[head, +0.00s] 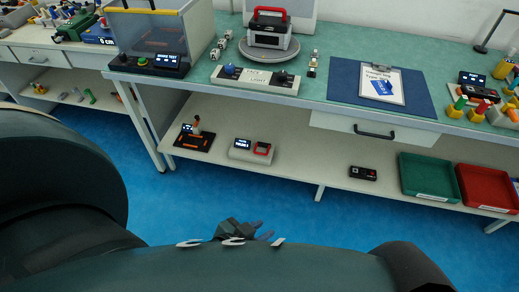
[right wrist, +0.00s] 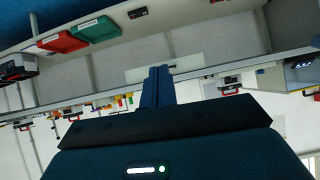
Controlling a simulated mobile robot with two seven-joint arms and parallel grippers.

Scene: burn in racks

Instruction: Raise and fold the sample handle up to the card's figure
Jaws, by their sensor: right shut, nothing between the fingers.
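The sample is a grey and black case with a red handle (head: 268,12), standing on a round turntable (head: 268,50) at the back of the green bench in the head view. The handle stands up above the case. The card (head: 381,86) lies on a clipboard on a dark blue mat; its blue figure is too small to read. My right gripper (right wrist: 157,88) shows shut and empty in the right wrist view, away from the bench things.
A control panel (head: 256,79) with knobs lies before the turntable. A clear-sided machine (head: 150,35) stands left. Coloured pegs (head: 470,100) stand right. The lower shelf holds small devices, a green tray (head: 428,178) and a red tray (head: 487,187). Blue floor lies between me and the bench.

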